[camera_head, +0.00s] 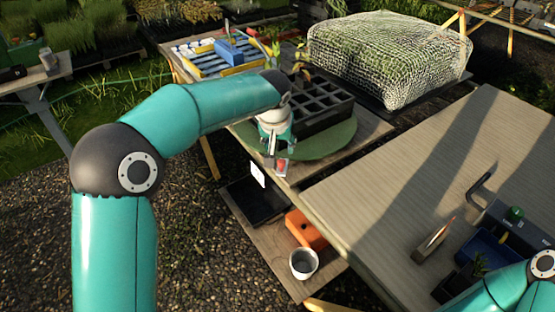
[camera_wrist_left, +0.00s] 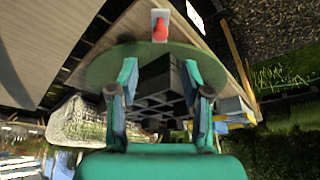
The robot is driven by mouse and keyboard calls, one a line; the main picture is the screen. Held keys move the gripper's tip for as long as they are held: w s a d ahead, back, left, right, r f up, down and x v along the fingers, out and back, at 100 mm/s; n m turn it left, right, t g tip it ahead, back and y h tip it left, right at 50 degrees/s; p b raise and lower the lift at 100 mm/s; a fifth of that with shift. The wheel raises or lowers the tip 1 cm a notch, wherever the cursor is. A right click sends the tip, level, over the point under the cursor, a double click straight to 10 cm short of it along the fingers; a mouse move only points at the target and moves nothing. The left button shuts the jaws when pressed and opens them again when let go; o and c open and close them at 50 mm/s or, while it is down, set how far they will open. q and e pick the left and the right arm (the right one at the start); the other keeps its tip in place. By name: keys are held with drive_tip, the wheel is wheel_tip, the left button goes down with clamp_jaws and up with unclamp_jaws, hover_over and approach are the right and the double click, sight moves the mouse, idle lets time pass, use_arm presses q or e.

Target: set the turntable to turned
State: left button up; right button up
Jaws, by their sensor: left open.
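The turntable (camera_head: 344,142) is a round green disc on the wooden bench, with a black tray (camera_head: 318,103) of square cells standing on it. In the left wrist view the turntable (camera_wrist_left: 100,72) and the tray (camera_wrist_left: 157,80) lie beyond my fingers. My left gripper (camera_head: 272,152) is over the turntable's near left edge, beside the tray. In the left wrist view my left gripper (camera_wrist_left: 160,72) has its fingers spread with nothing held; contact with the disc or tray cannot be told. A small red piece on a white plate (camera_head: 282,168) sits by the disc's near edge. My right gripper is out of view.
A net-covered crop block (camera_head: 388,55) stands behind right. A blue and yellow rack (camera_head: 212,58) is at the back left. A lower shelf holds an orange block (camera_head: 306,229) and a white pot (camera_head: 303,264). The right-hand table (camera_head: 400,190) is largely bare.

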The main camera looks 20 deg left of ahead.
sight(282, 161)
use_arm(q)
drive_tip(key=x, duration=1)
drive_tip(key=shift+f, duration=0.1)
clamp_jaws()
